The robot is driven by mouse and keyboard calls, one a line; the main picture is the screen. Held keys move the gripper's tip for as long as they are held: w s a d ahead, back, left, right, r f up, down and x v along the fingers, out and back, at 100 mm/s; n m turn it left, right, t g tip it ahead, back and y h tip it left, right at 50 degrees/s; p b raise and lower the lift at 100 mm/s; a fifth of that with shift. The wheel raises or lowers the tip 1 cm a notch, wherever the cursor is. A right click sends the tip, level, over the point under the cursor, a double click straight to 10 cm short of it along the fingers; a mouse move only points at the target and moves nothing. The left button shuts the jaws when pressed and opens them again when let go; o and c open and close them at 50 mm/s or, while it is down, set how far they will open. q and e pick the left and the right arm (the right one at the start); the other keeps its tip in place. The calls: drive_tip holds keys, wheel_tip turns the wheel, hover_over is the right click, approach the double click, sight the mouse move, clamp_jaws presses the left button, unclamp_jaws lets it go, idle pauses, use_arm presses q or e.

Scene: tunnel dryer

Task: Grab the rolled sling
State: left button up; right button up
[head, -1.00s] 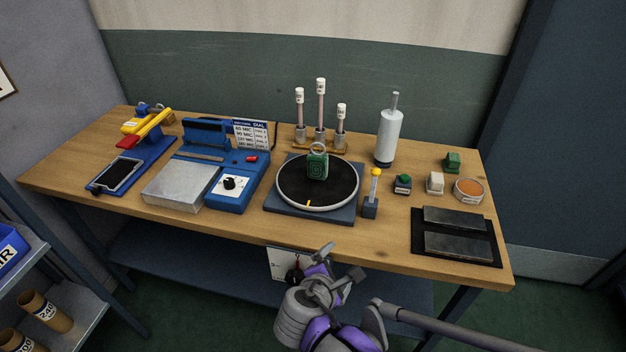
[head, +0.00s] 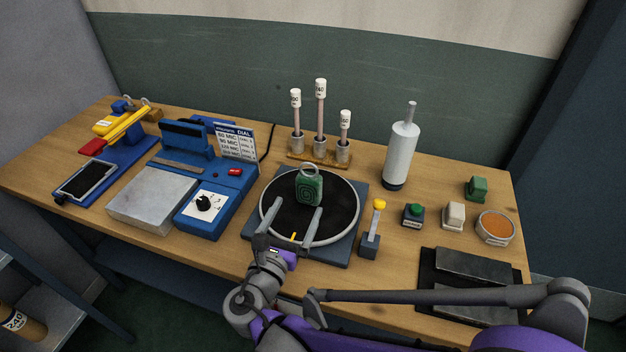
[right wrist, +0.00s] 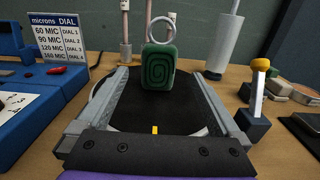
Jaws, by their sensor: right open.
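The rolled sling (head: 309,188) is a green block with a spiral pattern and a pale ring on top. It stands upright on the black round turntable (head: 282,211). In the right wrist view the sling (right wrist: 157,68) is straight ahead, beyond the fingertips. My right gripper (head: 290,222) is open and empty, low over the front of the turntable. Its two fingers point at the sling, one on each side of the line to it, and do not touch it. My left gripper is not in view.
A blue machine (head: 208,204) with a dial stands left of the turntable. A yellow-topped lever (head: 371,234) stands close at its right. Capped rods (head: 320,122) and a white cylinder (head: 400,155) stand behind. Small blocks and dark plates (head: 476,265) lie to the right.

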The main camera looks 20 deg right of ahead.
sight(306, 188)
drive_tip(key=x, duration=0.9)
drive_tip(key=shift+w+d+r, duration=0.1)
drive_tip(key=shift+w, duration=0.1)
drive_tip(key=c, duration=1.6)
